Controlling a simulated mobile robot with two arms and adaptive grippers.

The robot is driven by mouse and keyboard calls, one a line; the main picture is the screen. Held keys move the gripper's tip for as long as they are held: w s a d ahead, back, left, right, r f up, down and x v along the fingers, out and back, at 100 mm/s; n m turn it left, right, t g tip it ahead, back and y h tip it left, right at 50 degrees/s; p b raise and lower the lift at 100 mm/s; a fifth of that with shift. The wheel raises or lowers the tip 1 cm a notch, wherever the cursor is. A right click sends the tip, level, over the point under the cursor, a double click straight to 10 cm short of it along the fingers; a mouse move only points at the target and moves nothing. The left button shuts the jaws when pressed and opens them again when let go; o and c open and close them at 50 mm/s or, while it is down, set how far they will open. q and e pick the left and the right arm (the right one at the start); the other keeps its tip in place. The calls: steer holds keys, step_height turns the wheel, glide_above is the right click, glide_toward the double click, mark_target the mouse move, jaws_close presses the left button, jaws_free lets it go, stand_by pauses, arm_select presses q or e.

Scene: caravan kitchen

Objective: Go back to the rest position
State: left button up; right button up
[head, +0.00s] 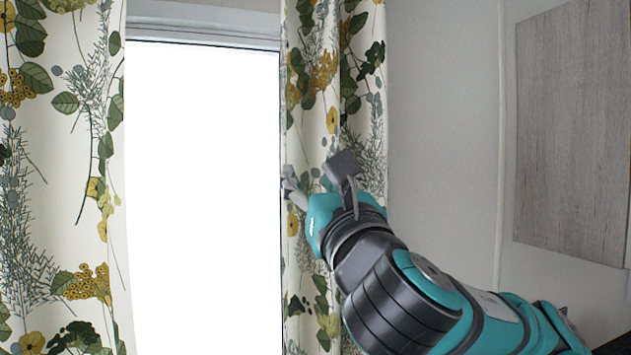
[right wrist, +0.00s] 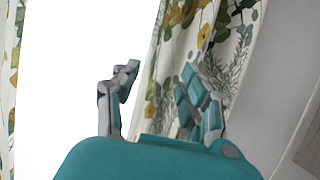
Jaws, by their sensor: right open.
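My right gripper (head: 292,187) is raised in front of the right-hand patterned curtain (head: 312,70) beside the bright window (head: 203,190). My teal and dark grey right arm comes in from the lower right. In the right wrist view, the two fingers of the right gripper (right wrist: 160,86) stand apart with nothing between them. The curtain (right wrist: 180,40) shows behind them; I cannot tell how close it is. My left gripper is in neither view.
Another leafy patterned curtain (head: 60,150) hangs at the left of the window. A pale wall (head: 445,120) stands at the right, with a grey wood-grain panel (head: 572,130) on it. No worktop shows clearly.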

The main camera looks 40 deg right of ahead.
steer(key=shift+s+a+f, duration=0.1)
steer(key=shift+s+f, duration=0.15)
steer(key=shift+s, duration=0.15)
